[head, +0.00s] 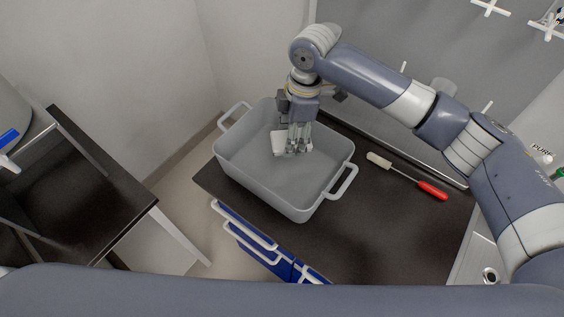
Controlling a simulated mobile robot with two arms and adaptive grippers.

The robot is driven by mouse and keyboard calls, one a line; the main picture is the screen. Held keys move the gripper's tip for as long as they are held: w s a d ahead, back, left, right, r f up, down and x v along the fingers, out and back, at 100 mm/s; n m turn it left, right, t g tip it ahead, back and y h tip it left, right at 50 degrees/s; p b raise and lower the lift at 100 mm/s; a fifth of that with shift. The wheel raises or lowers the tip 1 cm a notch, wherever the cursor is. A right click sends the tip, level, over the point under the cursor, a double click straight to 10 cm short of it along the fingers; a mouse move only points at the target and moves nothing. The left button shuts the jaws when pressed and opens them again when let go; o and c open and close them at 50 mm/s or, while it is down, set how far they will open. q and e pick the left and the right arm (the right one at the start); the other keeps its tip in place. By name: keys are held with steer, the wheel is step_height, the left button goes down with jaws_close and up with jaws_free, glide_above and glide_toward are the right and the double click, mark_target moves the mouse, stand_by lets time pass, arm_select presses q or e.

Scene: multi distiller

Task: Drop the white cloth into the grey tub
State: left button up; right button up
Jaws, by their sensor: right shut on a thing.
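The grey tub (246,181) stands on the dark bench top, with white loop handles at two opposite ends. My right gripper (295,151) points down over the inside of the tub. It is shut on the white cloth (279,143), a small pale piece that shows at the left of the fingers. Part of the cloth is hidden by the fingers. I cannot tell whether the cloth touches the tub's floor. No other thing shows inside the tub. My left gripper is not in view.
A brush with a red handle (432,190) lies on the dark bench top (375,222) right of the tub. Blue drawers with white handles (250,237) are below the front edge. A wall rises behind the tub. Another dark table (90,190) stands at the left.

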steer(key=o, duration=1.1)
steer(key=r, duration=0.4)
steer(key=d+r, duration=0.1)
steer(key=r, duration=0.7)
steer(key=shift+w+d, duration=0.2)
